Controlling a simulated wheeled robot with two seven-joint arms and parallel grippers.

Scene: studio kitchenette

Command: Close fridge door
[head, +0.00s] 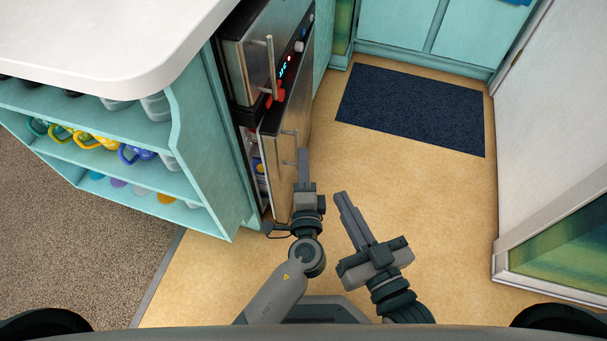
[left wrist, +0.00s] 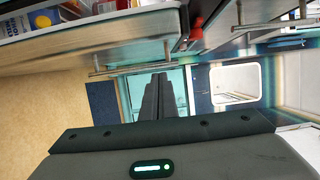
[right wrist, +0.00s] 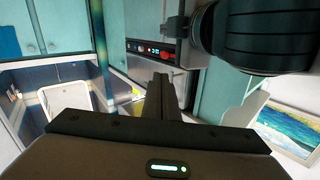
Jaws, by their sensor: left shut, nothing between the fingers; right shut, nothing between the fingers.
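My right gripper (head: 341,196) is shut and empty, lower and to the right, clear of the door.
A white counter (head: 110,40) and open turquoise shelves with mugs (head: 90,140) stand left of the fridge. A dark blue mat (head: 412,108) lies on the floor ahead.

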